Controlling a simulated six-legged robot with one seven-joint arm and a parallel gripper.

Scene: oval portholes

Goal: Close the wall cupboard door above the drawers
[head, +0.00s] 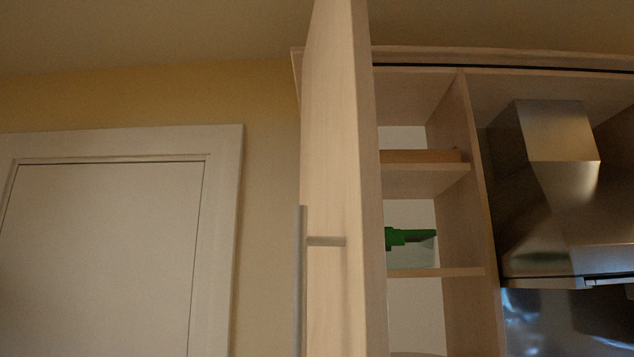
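The wall cupboard door (335,150) is pale wood and stands wide open, seen nearly edge-on and pointing toward me. Its grey bar handle (300,280) is on the door's left face. To the right of the door is the open cupboard (455,150) with pale shelves. A wooden item (420,156) lies on the upper shelf, and a container with a green lid (410,238) stands on the shelf below. The drawers are not in view. My gripper is not in view.
A steel range hood (560,190) is right of the cupboard, with a shiny panel (555,322) below it. A white door with its frame (105,250) is in the yellow wall (265,150) at left. No obstacle shows left of the cupboard door.

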